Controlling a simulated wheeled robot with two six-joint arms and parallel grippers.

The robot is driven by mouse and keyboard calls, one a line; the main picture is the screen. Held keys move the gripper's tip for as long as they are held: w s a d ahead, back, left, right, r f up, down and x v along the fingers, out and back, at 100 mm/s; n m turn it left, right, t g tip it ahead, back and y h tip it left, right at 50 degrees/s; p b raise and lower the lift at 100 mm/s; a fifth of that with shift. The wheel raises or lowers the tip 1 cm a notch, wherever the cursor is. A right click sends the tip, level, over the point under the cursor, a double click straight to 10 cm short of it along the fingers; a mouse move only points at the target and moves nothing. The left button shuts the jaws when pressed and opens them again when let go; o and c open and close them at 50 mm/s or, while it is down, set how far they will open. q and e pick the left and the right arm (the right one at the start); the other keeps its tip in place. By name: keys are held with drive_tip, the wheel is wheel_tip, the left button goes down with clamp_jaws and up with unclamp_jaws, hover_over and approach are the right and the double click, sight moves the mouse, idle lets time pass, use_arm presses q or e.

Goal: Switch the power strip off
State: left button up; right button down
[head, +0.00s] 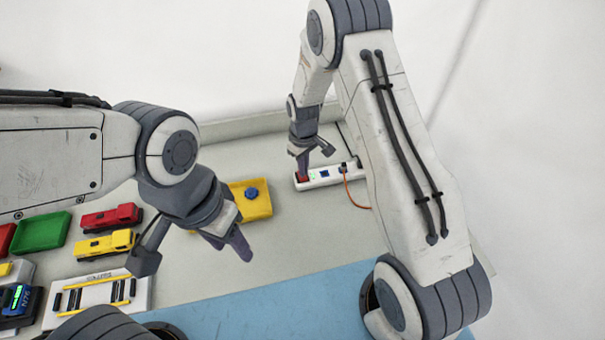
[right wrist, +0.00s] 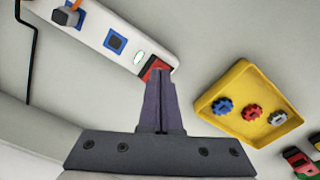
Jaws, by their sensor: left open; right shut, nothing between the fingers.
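The white power strip (head: 325,178) lies on the table at the back, right of the yellow tray. Its red switch (right wrist: 155,68) is at one end, beside a small pale green light (right wrist: 139,58) and a blue socket (right wrist: 115,42). A plug (right wrist: 67,16) with an orange cord sits toward the other end. My right gripper (head: 302,168) points down over the switch end. Its shut, empty fingertips (right wrist: 161,76) are at the red switch and partly cover it; I cannot tell whether they press it. My left gripper (head: 240,246) is open and empty above the table.
A yellow tray (right wrist: 204,102) holds blue, red and grey gears. A green tray (head: 42,232), a red toy vehicle (head: 110,217) and a yellow one (head: 104,244) lie at the left. A white board with yellow-and-black frames (head: 97,297) is nearer. A blue mat (head: 270,309) covers the front.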

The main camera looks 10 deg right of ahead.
drive_tip(key=shift+f+b, duration=0.65)
drive_tip(key=shift+f, duration=0.25)
drive_tip(key=shift+r, duration=0.15)
drive_tip(key=shift+r+p, duration=2.65)
drive_tip(key=shift+r, duration=0.75)
drive_tip(key=s+a+r+b, duration=0.5)
drive_tip(key=s+a+r, duration=0.5)
drive_tip(key=s+r, duration=0.25)
drive_tip(key=s+r+n+y+b, duration=0.1)
drive_tip(key=s+r+b, duration=0.1)
drive_tip(key=s, duration=1.5)
drive_tip(key=shift+d, duration=0.2)
